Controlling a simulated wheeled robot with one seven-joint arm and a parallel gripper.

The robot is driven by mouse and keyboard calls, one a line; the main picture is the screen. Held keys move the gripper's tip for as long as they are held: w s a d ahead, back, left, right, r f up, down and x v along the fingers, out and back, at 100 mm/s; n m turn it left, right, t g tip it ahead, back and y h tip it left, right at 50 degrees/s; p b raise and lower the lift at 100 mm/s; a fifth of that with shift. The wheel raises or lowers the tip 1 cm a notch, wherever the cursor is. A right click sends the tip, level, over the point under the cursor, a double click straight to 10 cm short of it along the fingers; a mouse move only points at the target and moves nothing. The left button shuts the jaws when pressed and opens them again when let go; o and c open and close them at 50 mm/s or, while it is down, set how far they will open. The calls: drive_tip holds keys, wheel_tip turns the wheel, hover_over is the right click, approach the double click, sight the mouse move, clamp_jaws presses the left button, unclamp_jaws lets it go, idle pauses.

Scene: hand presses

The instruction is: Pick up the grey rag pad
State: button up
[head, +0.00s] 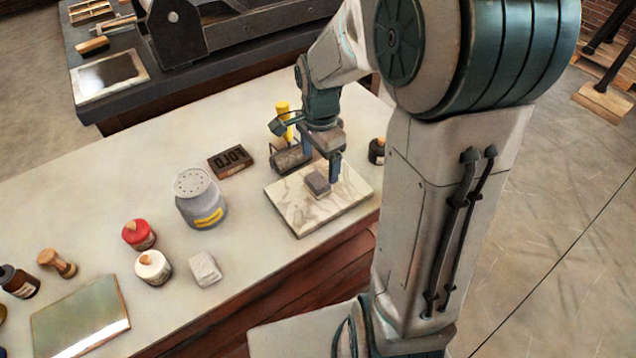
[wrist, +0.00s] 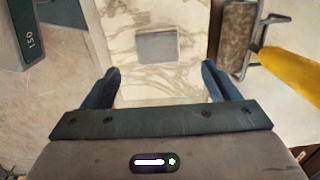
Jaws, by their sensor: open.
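The grey rag pad (head: 317,184), a small dark grey block, lies on a pale marble slab (head: 346,199) near the bench's front edge. In the wrist view the pad (wrist: 157,46) is a grey square on the veined slab, beyond and between my fingertips. My gripper (wrist: 160,72) is open and empty, pointing down. In the head view my gripper (head: 322,163) is just above and behind the pad, and one finger hangs close to it. I cannot tell the exact gap.
A roller (head: 290,158) with a yellow handle (head: 283,115) lies close behind the slab. A dark jar (head: 377,151) stands to its right. A type block (head: 231,161), a grey can (head: 200,200) and a pale grey block (head: 205,269) are to the left.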

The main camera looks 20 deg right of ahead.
sight(320, 178)
wheel_tip(320, 178, down, 6)
drive_tip(key=shift+s+f, duration=0.15)
drive_tip(key=shift+f, duration=0.1)
drive_tip(key=c, duration=1.1)
drive_tip(key=shift+c, duration=0.2)
drive_tip(key=shift+r, duration=0.5)
drive_tip(key=r, duration=0.2)
drive_tip(key=d+r, duration=0.1)
drive_tip(key=shift+r, duration=0.4)
drive_tip(key=s+d+r, duration=0.2)
drive_tip(key=d+r, duration=0.4)
drive_tip(key=d, duration=0.4)
drive_tip(key=shift+s+d, duration=0.2)
drive_tip(key=shift+s, duration=0.2)
drive_tip(key=shift+r, duration=0.1)
